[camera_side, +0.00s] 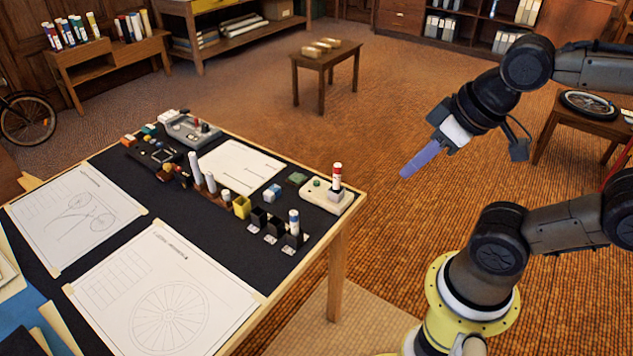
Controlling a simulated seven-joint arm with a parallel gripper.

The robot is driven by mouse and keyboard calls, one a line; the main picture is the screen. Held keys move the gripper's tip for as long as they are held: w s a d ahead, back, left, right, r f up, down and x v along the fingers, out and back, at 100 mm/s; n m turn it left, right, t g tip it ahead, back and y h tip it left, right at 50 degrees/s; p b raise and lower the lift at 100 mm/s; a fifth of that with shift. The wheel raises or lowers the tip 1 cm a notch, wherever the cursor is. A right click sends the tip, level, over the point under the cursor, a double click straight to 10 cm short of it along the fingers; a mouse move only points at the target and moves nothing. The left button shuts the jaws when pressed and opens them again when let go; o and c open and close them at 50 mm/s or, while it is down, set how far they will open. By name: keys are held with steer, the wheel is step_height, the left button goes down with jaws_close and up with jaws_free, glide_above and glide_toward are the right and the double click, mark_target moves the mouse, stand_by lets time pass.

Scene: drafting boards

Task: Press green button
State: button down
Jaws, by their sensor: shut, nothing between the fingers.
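A small green button (317,183) sits on top of a cream-coloured box (327,197) at the far right corner of the drafting table. A white and red upright cylinder (337,177) stands on the same box, just right of the button. My gripper (405,173) has bluish-purple fingers that are shut and empty. In the picture it is to the right of the box and points down and left. It appears to be in the air, apart from the box; its exact height and distance are hard to tell.
The drafting table (65,273) holds paper drawings, small dark holders (275,228), a yellow cup (241,207) and white cylinders (195,168). A grey device (190,130) with a red part stands at the back. Open floor (400,230) lies right of the table.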

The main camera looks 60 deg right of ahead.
stand_by(0.8)
steer(key=w+a+r+m+y, duration=0.3)
steer(key=w+a+r+m, duration=0.15)
steer(key=w, duration=0.45)
steer(key=w+d+f+m+y, duration=0.1)
steer(key=w+d+m, duration=0.15)
steer(key=w, duration=0.55)
steer(key=w+d+f+m+y, duration=0.1)
steer(key=w+d+m+y, duration=0.15)
steer(key=w, duration=0.45)
steer(key=w+d+f+m+t, duration=0.1)
steer(key=w+d+f+m, duration=0.5)
steer(key=w+d+f, duration=0.25)
steer(key=s+d+f+m, duration=0.2)
steer(key=d+f, duration=0.6)
steer(key=f, duration=0.4)
steer(key=shift+d+m, duration=0.4)
steer(key=shift+m, duration=0.25)
steer(key=shift+f, duration=0.1)
